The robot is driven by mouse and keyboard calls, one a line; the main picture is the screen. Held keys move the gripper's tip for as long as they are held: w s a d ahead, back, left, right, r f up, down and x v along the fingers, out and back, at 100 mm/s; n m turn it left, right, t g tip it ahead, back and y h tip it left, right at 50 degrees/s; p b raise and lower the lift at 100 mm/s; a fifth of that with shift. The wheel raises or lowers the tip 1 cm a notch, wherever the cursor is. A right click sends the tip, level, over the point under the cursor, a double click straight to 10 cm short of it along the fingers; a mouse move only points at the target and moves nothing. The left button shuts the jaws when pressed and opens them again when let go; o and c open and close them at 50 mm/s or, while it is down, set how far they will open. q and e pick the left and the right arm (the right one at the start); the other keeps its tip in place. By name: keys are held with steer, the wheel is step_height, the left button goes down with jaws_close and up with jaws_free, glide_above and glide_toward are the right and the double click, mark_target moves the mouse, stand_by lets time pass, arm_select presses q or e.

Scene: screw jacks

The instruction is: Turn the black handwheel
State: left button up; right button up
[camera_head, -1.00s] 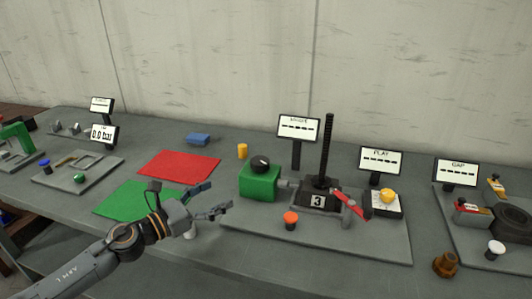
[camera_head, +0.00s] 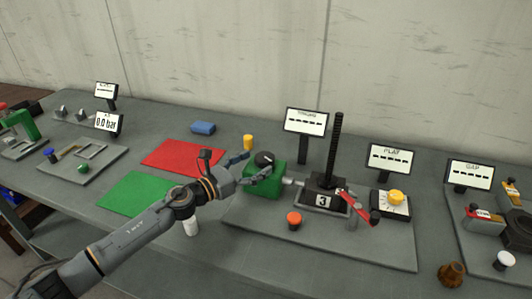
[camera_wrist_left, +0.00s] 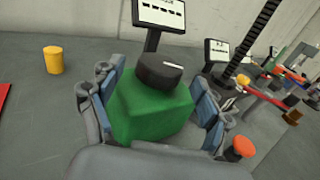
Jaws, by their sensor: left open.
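The black handwheel (camera_head: 264,159) is a round knob with a white mark, on top of a green box (camera_head: 263,184). In the left wrist view the handwheel (camera_wrist_left: 160,70) and green box (camera_wrist_left: 150,108) are in the middle. My left gripper (camera_head: 256,167) is open at the left side of the box in the head view. In the left wrist view its fingers (camera_wrist_left: 155,105) lie on both sides of the green box, just below the handwheel. I cannot tell whether they touch the box. The right gripper is not in view.
The box joins a screw jack with a tall threaded spindle (camera_head: 333,145) on a grey plate (camera_head: 340,250). An orange button (camera_head: 294,219), a red lever (camera_head: 363,210) and a display (camera_head: 304,122) stand close by. A yellow cylinder (camera_head: 248,142) stands behind. A red mat (camera_head: 180,158) lies left.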

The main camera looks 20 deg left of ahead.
mark_target(272, 154)
arm_select(q)
steer(key=x, duration=0.3)
steer(key=shift+w+d, duration=0.2)
steer(key=shift+w, duration=0.15)
steer(key=shift+w+d, duration=0.2)
steer(key=shift+w, duration=0.1)
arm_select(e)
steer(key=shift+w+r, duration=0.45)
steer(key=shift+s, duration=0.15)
